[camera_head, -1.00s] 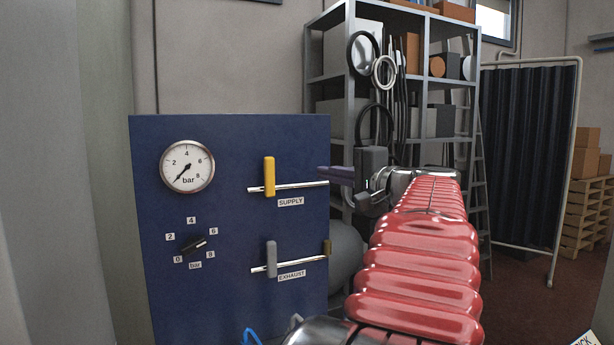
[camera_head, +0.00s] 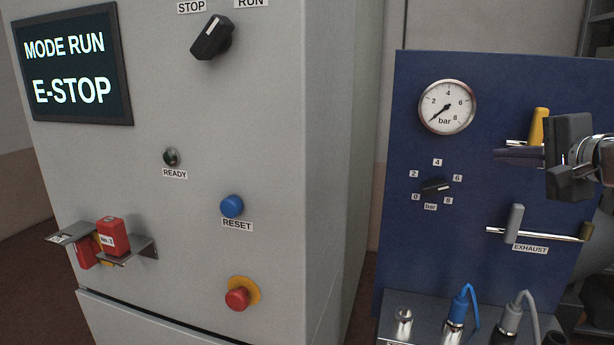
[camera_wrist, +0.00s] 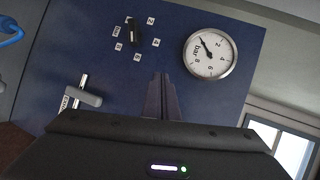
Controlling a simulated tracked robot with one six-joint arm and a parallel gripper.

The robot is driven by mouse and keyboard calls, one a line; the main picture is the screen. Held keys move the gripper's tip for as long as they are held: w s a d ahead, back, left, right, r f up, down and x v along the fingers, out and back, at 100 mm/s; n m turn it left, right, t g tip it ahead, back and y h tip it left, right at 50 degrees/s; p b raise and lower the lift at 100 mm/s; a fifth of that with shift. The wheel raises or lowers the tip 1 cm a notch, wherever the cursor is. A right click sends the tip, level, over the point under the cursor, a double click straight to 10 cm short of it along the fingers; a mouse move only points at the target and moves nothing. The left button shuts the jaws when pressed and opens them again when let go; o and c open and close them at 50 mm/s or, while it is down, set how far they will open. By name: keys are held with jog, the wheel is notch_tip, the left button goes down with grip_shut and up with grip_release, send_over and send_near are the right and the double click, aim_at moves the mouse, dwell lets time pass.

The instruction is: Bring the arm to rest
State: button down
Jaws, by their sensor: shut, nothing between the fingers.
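My gripper (camera_head: 515,153) is at the right of the head view, its thin dark fingers pointing left. They are together and empty. In the wrist view the shut fingers (camera_wrist: 161,97) point up the picture toward the blue panel (camera_wrist: 200,105), with nothing between them. In the head view my gripper overlaps the blue panel (camera_head: 400,250) and hides part of the rail under the yellow handle (camera_head: 539,125). I cannot tell how far it is from the panel. Most of my arm is outside the head view.
A grey cabinet (camera_head: 290,130) stands at left, with a screen (camera_head: 75,70) reading "MODE RUN E-STOP", a blue reset button (camera_head: 232,206) and a red stop button (camera_head: 238,299). The panel bears a gauge (camera_head: 447,107) and a grey exhaust handle (camera_head: 514,223). Blue and grey hoses stand below.

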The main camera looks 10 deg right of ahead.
jog(key=a+f+n+g+y, duration=0.1)
jog(key=a+f+n+g, duration=0.1)
jog(key=a+f, duration=0.35)
jog(key=a+f+n+g+y, duration=0.1)
jog(key=a+f+n, duration=0.15)
jog(key=a, duration=0.65)
jog(key=a+f+n+g+y, duration=0.15)
jog(key=a+f, duration=0.25)
jog(key=a, duration=0.4)
jog(key=s+a+f+n+g+h, duration=0.1)
jog(key=s+a+f+n+g, duration=0.1)
jog(key=s+a+f+n, duration=0.3)
jog(key=s+a+f+n+g+h, duration=0.2)
jog(key=s+a+f+n, duration=0.4)
jog(key=s+f, duration=0.5)
notch_tip(320, 180, down, 3)
jog(key=shift+r+n+g, duration=0.1)
jog(key=shift+n+g, duration=0.2)
jog(key=shift+g, duration=0.05)
